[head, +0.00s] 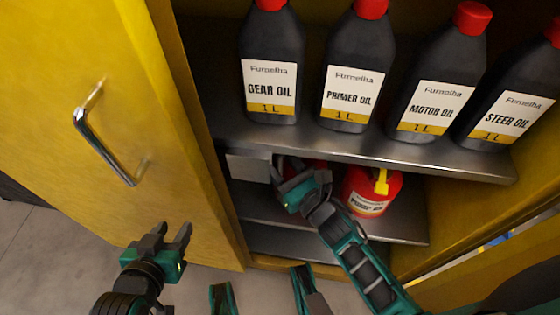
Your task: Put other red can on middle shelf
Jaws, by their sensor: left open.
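A red can (371,190) with a yellow spout and a white label stands on the middle shelf (410,232) of the yellow cabinet. To its left, patches of a second red thing (318,167), probably the other red can, show behind my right gripper (283,172). My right gripper reaches into the cabinet at the middle shelf, at or in front of that red thing. Its fingers are mostly hidden, so I cannot tell whether it grips anything. My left gripper (176,236) is open and empty, outside the cabinet in front of the yellow door.
The upper shelf (350,150) holds several black oil bottles (272,60) with red caps; its edge overhangs the cans. The yellow door (75,140) with a metal handle (100,148) stands at the left. A lower shelf (290,243) lies below. The floor at lower left is clear.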

